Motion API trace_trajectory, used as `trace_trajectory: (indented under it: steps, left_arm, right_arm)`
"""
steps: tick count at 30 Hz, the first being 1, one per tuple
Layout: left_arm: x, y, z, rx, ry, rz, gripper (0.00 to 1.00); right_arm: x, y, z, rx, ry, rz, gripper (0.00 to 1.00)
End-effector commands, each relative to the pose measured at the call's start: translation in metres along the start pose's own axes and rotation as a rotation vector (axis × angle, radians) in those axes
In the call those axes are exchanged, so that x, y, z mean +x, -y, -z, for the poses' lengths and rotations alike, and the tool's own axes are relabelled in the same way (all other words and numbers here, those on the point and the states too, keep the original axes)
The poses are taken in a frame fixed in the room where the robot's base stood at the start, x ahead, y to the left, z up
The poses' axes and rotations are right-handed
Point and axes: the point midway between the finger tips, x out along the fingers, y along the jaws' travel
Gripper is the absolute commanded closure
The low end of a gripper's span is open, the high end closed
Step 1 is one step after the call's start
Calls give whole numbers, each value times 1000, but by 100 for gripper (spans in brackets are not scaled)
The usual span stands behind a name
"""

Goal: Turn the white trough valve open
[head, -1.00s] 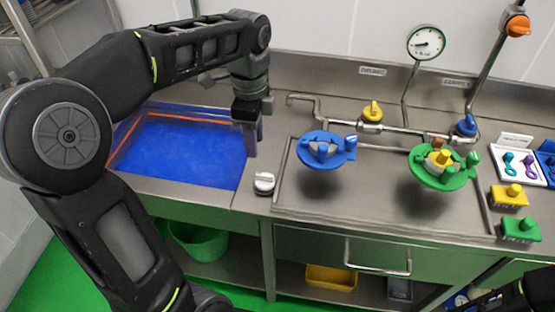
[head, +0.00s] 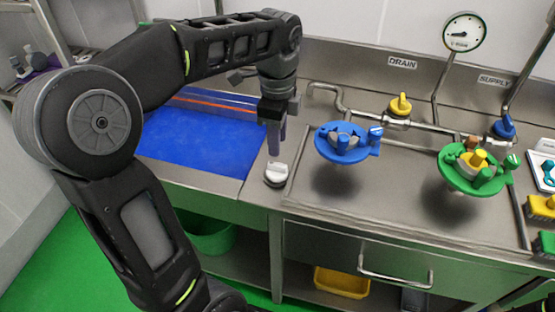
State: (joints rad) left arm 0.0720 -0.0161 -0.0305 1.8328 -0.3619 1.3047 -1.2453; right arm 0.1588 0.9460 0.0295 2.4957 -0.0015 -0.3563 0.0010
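The white trough valve (head: 276,177) is a small white knob on a round base. It stands on the steel counter, just right of the blue-filled trough (head: 258,172). My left gripper (head: 275,152) points down just above and behind the valve in the head view. Its fingertips appear close to the knob, and I cannot tell whether they touch it. The fingers overlap from this angle, so the gap between them is hidden. My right gripper is out of view.
Right of the valve are a blue dish (head: 322,150) and a green dish (head: 452,181) holding parts. A yellow valve (head: 399,105) and a blue valve (head: 504,128) sit on the rear pipe. A gauge (head: 463,32) is behind. A steel shelf unit is at the far left.

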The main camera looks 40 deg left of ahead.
Motion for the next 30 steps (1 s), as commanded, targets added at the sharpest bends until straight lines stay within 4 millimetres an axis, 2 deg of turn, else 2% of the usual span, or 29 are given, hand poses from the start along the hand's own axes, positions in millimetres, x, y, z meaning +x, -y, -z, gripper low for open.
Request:
trace_trajectory:
  steps: [15, 19, 26, 30]
  left_arm:
    - [68, -1, 0, 0, 1, -3, 66]
    - [75, 0, 0, 0, 0, -1, 66]
    - [75, 0, 0, 0, 0, 0, 66]
    - [75, 0, 0, 0, 0, 0, 76]
  right_arm:
    - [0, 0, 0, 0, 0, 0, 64]
    - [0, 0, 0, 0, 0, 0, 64]
    - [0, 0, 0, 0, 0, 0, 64]
    - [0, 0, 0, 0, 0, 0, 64]
